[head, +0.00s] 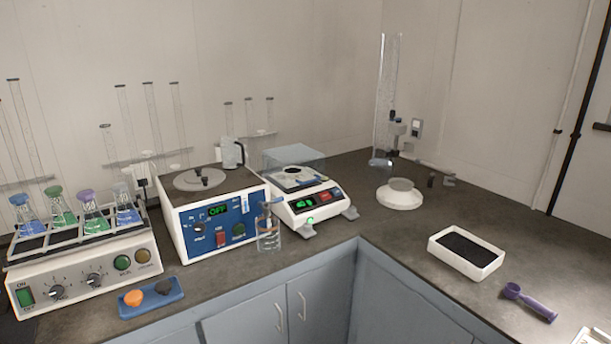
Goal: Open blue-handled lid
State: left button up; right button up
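I cannot clearly make out a blue handle on any lid. A round grey lid (188,181) with a black knob lies flat on top of the blue-fronted machine (222,226), whose display reads OFF. To its right, a white balance (306,210) with a lit green display carries a see-through bluish cover (296,157). A dark round piece sits on the balance's top, partly under or in front of the cover; I cannot tell which. Neither of my grippers is in view.
A shaker (84,275) at the left holds several flasks with coloured tops. A small glass bottle (268,238) stands before the machines. A blue tray (151,298), white tray (466,254) and purple scoop (530,303) lie on the counter. The right counter has free room.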

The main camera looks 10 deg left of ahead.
aim_at(318, 178)
jog(key=i+l+z, duration=0.1)
jog(key=i+l, duration=0.6)
jog(key=l, duration=0.15)
